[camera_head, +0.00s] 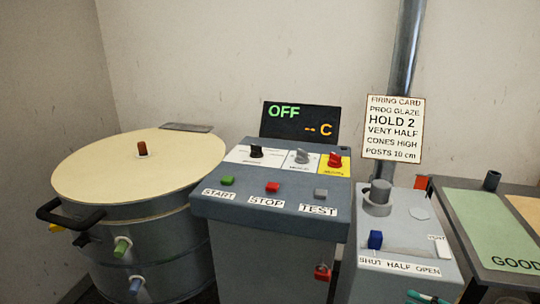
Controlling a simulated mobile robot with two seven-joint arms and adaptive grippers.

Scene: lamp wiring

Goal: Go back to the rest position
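Neither of my grippers shows in the head view, and no part of my arms can be made out. A grey control console (270,215) stands in the middle. Its dark display (300,120) reads "OFF" and "-- C". A round kiln (150,245) with a closed cream lid (135,170) stands at the left. A firing card (394,129) at the right reads "HOLD 2", "VENT HALF" and "CONES HIGH".
The kiln's black handle (68,212) juts out at front left. A vent box (405,235) with a blue slider (375,239) stands right of the console, before a metal pipe (404,60). A table with a green mat (490,225) is at far right.

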